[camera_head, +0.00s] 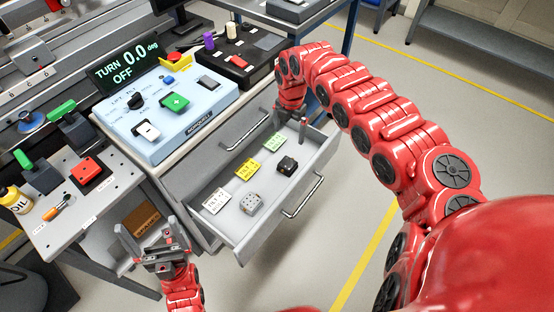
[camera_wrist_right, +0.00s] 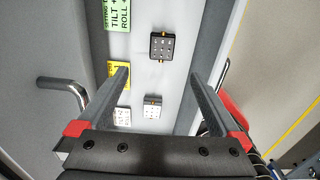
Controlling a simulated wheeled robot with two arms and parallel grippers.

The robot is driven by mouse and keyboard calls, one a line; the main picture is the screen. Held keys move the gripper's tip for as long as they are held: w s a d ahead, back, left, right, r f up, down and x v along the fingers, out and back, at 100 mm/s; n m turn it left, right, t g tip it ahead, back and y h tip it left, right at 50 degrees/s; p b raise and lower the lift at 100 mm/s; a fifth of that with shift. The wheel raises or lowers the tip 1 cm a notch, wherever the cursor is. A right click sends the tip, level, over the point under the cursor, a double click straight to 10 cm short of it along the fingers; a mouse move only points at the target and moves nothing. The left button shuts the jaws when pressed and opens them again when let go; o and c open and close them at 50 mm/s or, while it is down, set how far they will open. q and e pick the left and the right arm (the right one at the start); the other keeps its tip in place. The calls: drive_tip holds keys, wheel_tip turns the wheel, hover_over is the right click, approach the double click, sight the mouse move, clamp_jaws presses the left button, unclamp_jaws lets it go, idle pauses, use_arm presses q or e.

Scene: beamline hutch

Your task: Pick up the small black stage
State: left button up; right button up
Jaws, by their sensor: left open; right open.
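The small black stage (camera_head: 287,166) lies in the open grey drawer, near its back right end. In the right wrist view the black stage (camera_wrist_right: 162,46) shows holes on top and lies just above the line between the fingertips. My right gripper (camera_head: 289,128) is open and empty over the drawer, apart from the stage. In its wrist view the right gripper (camera_wrist_right: 160,76) has its fingers spread wide. My left gripper (camera_head: 147,234) is open and empty at lower left, outside the drawer.
A grey stage (camera_head: 251,203) lies nearer the drawer front, beside white (camera_head: 216,201), yellow (camera_head: 246,169) and green (camera_head: 274,142) labels. The drawer has walls and a bar handle (camera_head: 303,196). A blue control box (camera_head: 170,115) stands on the bench above. Floor to the right is clear.

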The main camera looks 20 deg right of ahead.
drive_tip(key=b, duration=0.2)
approach(288, 163)
wheel_tip(288, 163, down, 5)
drive_tip(key=shift+w+a+f, duration=0.1)
drive_tip(key=shift+w+f, duration=0.05)
wheel_tip(288, 163, down, 5)
drive_tip(key=shift+a+r+b, duration=0.15)
drive_tip(key=shift+b, duration=0.75)
drive_tip(key=shift+c, duration=0.7)
clamp_jaws()
